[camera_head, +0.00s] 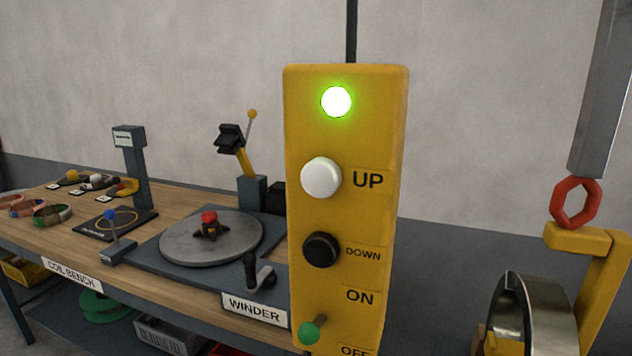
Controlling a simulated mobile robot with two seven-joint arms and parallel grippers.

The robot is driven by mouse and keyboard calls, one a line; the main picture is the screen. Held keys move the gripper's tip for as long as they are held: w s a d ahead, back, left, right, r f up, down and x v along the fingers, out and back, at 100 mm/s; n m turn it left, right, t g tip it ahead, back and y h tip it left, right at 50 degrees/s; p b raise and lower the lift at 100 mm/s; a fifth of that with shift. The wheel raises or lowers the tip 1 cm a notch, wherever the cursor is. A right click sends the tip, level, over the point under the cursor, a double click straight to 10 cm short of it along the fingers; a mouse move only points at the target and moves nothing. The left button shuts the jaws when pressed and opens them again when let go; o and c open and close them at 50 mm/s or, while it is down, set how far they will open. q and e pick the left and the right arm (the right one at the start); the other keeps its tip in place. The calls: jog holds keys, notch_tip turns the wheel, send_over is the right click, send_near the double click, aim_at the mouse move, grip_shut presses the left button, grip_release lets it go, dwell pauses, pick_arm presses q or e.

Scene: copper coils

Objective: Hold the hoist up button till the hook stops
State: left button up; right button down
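The yellow hoist pendant (345,215) hangs upright in the middle of the head view, close to me, on a dark cable. Its white UP button (321,178) sits above the black DOWN button (321,250). A green lamp (336,102) at its top is lit. Neither gripper is in view.
A wooden coil bench (85,240) runs along the left, bearing a winder turntable (212,238), a crank (259,272), a grey post (135,165) and several small coils. Bins stand on the shelf below. The wall behind the pendant is bare.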

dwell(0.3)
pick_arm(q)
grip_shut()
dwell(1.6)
